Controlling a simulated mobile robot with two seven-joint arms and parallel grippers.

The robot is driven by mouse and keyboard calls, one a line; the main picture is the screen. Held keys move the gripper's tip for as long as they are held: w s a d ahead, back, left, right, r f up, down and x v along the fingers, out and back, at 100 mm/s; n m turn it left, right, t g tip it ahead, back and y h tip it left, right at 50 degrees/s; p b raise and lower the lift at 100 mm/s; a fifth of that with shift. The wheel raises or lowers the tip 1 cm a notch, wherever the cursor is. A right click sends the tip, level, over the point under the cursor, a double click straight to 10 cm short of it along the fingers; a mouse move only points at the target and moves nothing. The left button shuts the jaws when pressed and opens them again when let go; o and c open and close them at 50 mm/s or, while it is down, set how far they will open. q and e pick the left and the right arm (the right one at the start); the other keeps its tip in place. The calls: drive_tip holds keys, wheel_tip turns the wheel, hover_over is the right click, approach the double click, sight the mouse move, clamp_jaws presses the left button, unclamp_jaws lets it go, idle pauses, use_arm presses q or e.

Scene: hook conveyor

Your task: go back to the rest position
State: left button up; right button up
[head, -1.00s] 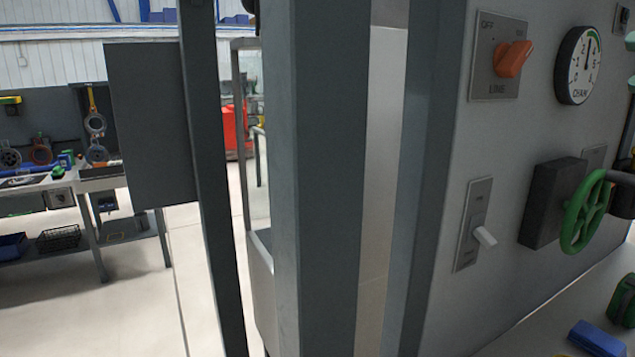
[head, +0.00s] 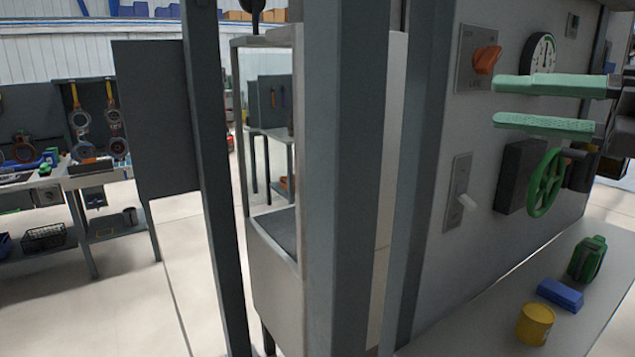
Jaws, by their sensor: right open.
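My right gripper (head: 520,104) comes in from the right edge in the head view. Its two pale green fingers are apart, with nothing seen between them. It is in front of the grey panel (head: 445,262), below the orange LINE switch (head: 487,59) and the round gauge (head: 540,53), and above the green handwheel (head: 545,184). Whether it touches the panel I cannot tell. A white-levered switch (head: 458,193) is on the panel to the lower left. My left gripper is not in view.
Dark grey posts (head: 345,170) stand close in the middle. A ledge (head: 480,325) below the panel bears a yellow can (head: 535,323), a blue block (head: 560,294) and a green item (head: 587,259). A workbench (head: 95,180) stands far left, with open floor before it.

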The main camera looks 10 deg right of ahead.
drive_tip(key=w+a+f+m+g+y+p, duration=0.2)
drive_tip(key=w+a+f+m+y, duration=0.1)
drive_tip(key=w+a+f+y, duration=0.5)
drive_tip(key=w+d+f+m+t+h+p, duration=0.15)
drive_tip(key=f+m+t+h, duration=0.35)
drive_tip(key=f+m, duration=0.55)
drive_tip(key=d+f+m+t+h, duration=0.25)
drive_tip(key=f+m+h, duration=0.45)
drive_tip(key=f, duration=0.6)
wheel_tip(320, 180, down, 11)
drive_tip(key=s+m+g+h, duration=0.1)
drive_tip(key=s+m+h, duration=0.25)
drive_tip(key=m, duration=0.25)
drive_tip(key=s+a+f+m+g+h+p, duration=0.1)
drive_tip(key=s+a+f+g, duration=0.3)
drive_tip(key=s+f, duration=0.5)
drive_tip(key=s+a+f+m+g+p, duration=0.1)
drive_tip(key=s+a+f+m+g, duration=0.2)
drive_tip(key=s+f, duration=0.6)
wheel_tip(320, 180, down, 3)
drive_tip(key=shift+s+a+f+m+g+h, duration=0.2)
drive_tip(key=shift+a+m+g+h, duration=0.2)
drive_tip(key=shift+g, duration=0.35)
